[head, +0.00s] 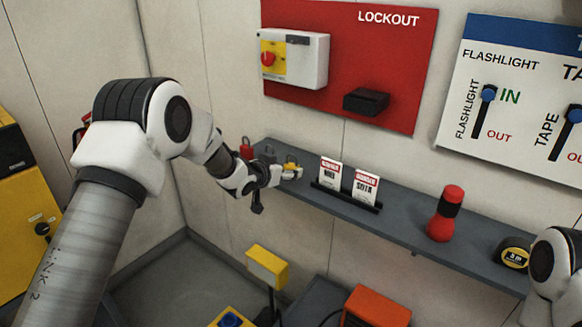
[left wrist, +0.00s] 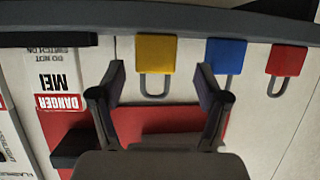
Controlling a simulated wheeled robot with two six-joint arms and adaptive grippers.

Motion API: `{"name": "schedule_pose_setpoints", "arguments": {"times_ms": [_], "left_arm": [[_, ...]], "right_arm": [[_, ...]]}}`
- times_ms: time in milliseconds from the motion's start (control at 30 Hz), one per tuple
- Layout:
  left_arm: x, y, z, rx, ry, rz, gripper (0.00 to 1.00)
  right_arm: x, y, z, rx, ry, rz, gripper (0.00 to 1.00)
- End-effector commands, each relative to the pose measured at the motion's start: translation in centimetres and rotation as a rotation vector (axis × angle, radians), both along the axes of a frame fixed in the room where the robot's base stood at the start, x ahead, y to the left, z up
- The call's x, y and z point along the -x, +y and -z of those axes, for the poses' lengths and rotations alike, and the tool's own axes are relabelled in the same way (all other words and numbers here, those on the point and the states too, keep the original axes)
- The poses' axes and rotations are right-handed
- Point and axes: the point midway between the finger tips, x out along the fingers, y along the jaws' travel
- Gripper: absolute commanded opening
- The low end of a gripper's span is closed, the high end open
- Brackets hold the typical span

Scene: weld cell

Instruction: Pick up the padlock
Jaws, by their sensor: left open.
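Three padlocks stand on the grey shelf. The yellow padlock (left wrist: 155,53) shows in the left wrist view between my left fingertips, with its shackle (left wrist: 154,90) reaching back between the fingers. In the head view, the yellow padlock (head: 291,165) is partly hidden by my left gripper (head: 288,173). A blue padlock (left wrist: 226,56) stands beside it, close to one finger, and a red padlock (left wrist: 286,60) is farther along. The red one also shows in the head view (head: 246,151). My left gripper (left wrist: 160,82) is open and holds nothing. Finger contact cannot be told. My right gripper is out of view.
Two danger tags (head: 330,173) stand in a dark rack beside the padlocks. A red flashlight (head: 445,213) and a tape measure (head: 514,254) are farther right on the shelf (head: 400,228). A red lockout board (head: 350,60) hangs above.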

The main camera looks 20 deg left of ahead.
Motion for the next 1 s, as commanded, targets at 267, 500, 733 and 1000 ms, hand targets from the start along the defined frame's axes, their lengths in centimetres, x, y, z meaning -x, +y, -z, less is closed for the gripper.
{"name": "schedule_pose_setpoints", "arguments": {"times_ms": [267,500,733,1000], "left_arm": [[-3.4,-0.9,1.2,-0.001,0.001,0.001,0.75],[-3.4,-0.9,1.3,0.000,0.001,0.001,0.50],[-3.4,-0.9,1.3,0.000,0.001,0.001,0.06],[-3.4,-0.9,1.1,0.000,0.000,0.001,0.06]], "right_arm": [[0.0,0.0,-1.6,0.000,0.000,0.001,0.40],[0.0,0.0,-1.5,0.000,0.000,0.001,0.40],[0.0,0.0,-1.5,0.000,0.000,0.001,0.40],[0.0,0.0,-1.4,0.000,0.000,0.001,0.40]]}}
